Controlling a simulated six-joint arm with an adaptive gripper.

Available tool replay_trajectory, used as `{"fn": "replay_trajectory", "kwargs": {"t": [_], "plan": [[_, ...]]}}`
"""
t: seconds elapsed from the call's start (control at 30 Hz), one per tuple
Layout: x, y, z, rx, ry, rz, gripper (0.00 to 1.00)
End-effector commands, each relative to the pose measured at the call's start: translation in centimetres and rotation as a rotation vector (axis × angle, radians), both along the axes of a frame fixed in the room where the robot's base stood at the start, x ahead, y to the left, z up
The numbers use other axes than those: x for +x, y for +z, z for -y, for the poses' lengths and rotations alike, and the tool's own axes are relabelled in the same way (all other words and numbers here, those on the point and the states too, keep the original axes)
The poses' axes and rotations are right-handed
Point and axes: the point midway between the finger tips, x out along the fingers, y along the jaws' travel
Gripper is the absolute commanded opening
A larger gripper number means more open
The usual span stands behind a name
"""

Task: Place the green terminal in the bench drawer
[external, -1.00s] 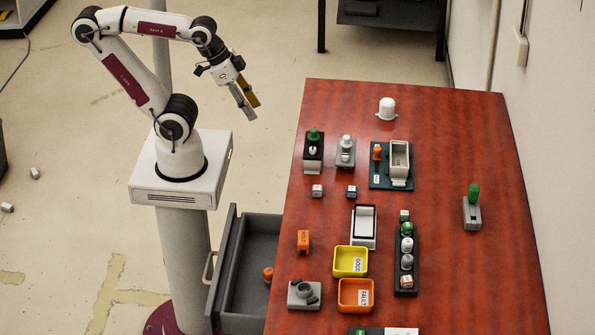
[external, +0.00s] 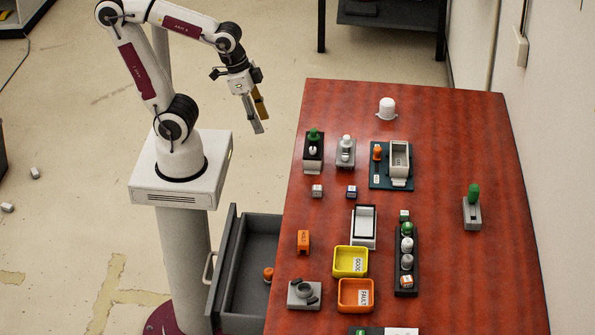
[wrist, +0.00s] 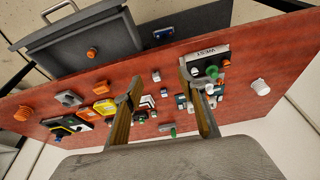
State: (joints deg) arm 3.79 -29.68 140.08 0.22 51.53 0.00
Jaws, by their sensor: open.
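Three green-topped pieces stand on the red bench: one on a black stand (external: 314,135) at the back left, one in the dark rack (external: 407,229), and a taller one on a grey block (external: 473,194) at the right. I cannot tell which is the green terminal. The bench drawer (external: 253,250) is pulled out at the bench's left side, with a small orange piece (external: 268,273) inside; it also shows in the wrist view (wrist: 65,60). My gripper (external: 261,124) is open and empty, in the air left of the bench's back part. Its fingers also show in the wrist view (wrist: 160,78).
A yellow bin (external: 350,262) and an orange bin (external: 356,296) stand near the front. An orange block (external: 303,241) and a grey fixture (external: 303,294) lie beside the drawer. A white dome (external: 387,108) is at the back. The bench's right side is mostly clear.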

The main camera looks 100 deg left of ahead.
Motion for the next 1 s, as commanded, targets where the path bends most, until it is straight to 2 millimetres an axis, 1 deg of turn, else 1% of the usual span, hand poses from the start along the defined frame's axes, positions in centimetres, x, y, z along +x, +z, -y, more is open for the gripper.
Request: {"fn": "replay_trajectory", "kwargs": {"t": [0.27, 0.57, 1.0], "plan": [[3.4, -1.0, 1.0, 0.016, -0.036, -0.069, 0.4], [7.9, -2.3, 2.3, 0.031, -0.059, -0.115, 0.4], [15.2, -5.3, 4.8, 0.052, -0.075, -0.153, 0.4]]}}
